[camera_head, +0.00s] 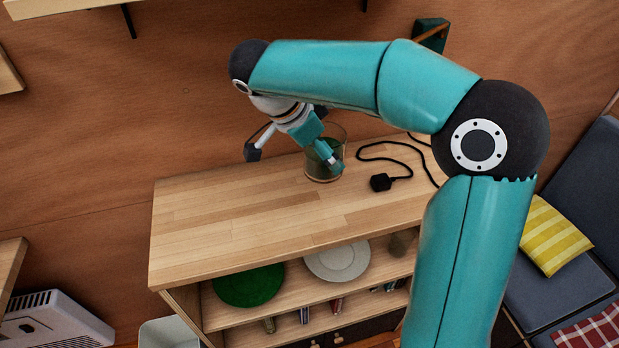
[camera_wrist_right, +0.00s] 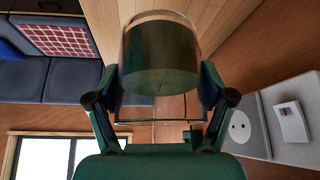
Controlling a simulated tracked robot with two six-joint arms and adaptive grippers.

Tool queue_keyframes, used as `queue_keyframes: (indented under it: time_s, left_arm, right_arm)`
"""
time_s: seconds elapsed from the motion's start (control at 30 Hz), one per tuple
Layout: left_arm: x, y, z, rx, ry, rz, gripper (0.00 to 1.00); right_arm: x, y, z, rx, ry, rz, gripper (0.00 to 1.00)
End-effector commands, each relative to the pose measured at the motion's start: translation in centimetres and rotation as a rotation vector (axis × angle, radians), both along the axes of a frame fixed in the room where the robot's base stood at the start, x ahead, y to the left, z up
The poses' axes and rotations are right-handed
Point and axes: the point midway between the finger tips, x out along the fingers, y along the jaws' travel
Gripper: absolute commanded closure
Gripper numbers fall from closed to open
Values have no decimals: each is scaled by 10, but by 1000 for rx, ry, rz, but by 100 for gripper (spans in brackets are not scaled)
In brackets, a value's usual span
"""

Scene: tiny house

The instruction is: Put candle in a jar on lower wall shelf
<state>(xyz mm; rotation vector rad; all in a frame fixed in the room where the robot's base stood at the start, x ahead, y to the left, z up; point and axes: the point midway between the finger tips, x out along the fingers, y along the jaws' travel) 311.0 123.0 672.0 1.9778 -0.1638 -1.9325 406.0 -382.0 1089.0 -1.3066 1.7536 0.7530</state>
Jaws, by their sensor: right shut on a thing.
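The candle in a jar (camera_head: 322,168) is a clear glass jar with dark green wax, at the back of the wooden cabinet top. It also fills the top middle of the right wrist view (camera_wrist_right: 160,62), between the fingertips. My right gripper (camera_head: 296,158) is shut on it, one finger crossing in front of the glass in the head view. I cannot tell whether the jar's base touches the wood. A wall shelf (camera_head: 60,7) with a black bracket shows at the top left of the head view. I cannot tell whether it is the lower one. My left gripper is out of view.
The cabinet top (camera_head: 220,225) is clear at left and front. A black cable with a plug (camera_head: 381,182) lies right of the jar. A green plate (camera_head: 248,287) and a white plate (camera_head: 338,261) are on the shelf below. A teal bracket (camera_head: 431,30) is on the wall.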

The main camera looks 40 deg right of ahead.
Motion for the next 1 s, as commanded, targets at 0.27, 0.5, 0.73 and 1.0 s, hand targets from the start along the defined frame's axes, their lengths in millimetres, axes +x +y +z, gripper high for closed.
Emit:
queue_keyframes:
  time_s: [0.27, 0.5, 0.73, 1.0]
  left_arm:
    - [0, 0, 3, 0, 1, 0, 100]
    - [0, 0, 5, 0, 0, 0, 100]
    - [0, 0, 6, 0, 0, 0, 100]
    - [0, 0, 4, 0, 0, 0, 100]
  right_arm:
    - [0, 0, -43, -1, 4, 1, 75]
    - [-1, 0, -65, 0, 5, 0, 75]
    - [0, 0, -86, 0, 2, 1, 75]
    - [0, 1, -87, 0, 0, 1, 75]
